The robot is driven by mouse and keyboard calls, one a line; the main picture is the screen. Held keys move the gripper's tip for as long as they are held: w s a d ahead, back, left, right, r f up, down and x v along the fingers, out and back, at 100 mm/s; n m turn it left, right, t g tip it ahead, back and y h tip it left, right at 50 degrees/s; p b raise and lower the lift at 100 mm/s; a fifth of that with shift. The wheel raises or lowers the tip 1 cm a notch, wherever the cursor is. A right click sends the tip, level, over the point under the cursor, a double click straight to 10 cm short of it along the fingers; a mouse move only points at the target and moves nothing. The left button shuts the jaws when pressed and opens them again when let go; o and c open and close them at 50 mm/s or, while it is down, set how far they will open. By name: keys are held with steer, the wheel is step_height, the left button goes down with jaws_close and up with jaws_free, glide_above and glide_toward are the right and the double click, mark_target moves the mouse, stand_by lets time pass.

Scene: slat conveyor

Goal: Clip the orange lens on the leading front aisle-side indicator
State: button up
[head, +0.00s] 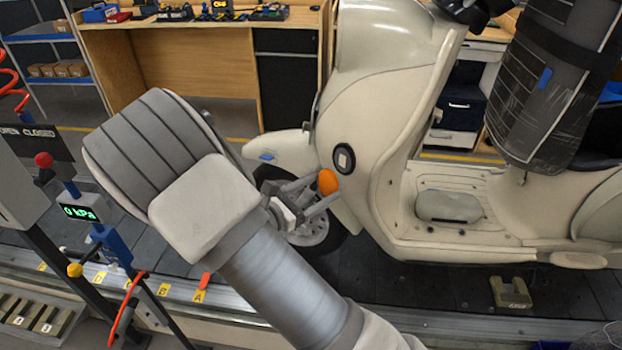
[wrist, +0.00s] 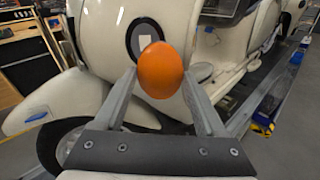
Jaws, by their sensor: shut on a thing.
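My gripper (head: 318,192) is shut on the orange lens (head: 327,182), which sits between its fingertips. The lens also shows in the wrist view (wrist: 160,70), round and smooth. The indicator (head: 344,158) is a dark round ring with a pale centre on the cream scooter's (head: 385,95) front body. In the wrist view the indicator (wrist: 136,42) is partly hidden behind the lens. I cannot tell the exact depth between them.
The scooter's front fender (head: 280,147) and wheel are beside my gripper. A wrapped dark seat-like piece (head: 558,85) is at the upper right. A control post with a pressure display (head: 80,212) stands at the left. A small olive block (head: 511,292) lies on the conveyor.

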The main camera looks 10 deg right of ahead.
mark_target(342, 161)
steer(key=shift+w+a+r+n+t, duration=0.4)
steer(key=shift+w+a+r+t, duration=0.15)
steer(key=shift+a+r, duration=0.2)
steer(key=shift+d+r+y, duration=0.1)
steer(key=shift+d+y, duration=0.05)
steer(key=shift+y, duration=0.15)
steer(key=b+x, duration=0.1)
steer(key=x, duration=0.5)
steer(key=shift+w+d, duration=0.2)
steer(key=shift+w+d, duration=0.1)
steer(key=shift+d, duration=0.1)
steer(key=o, duration=1.3)
steer(key=f+v, duration=0.1)
steer(key=v, duration=1.6)
steer(key=shift+a+r+b, duration=0.2)
steer(key=shift+r+b, duration=0.15)
steer(key=shift+b, duration=0.05)
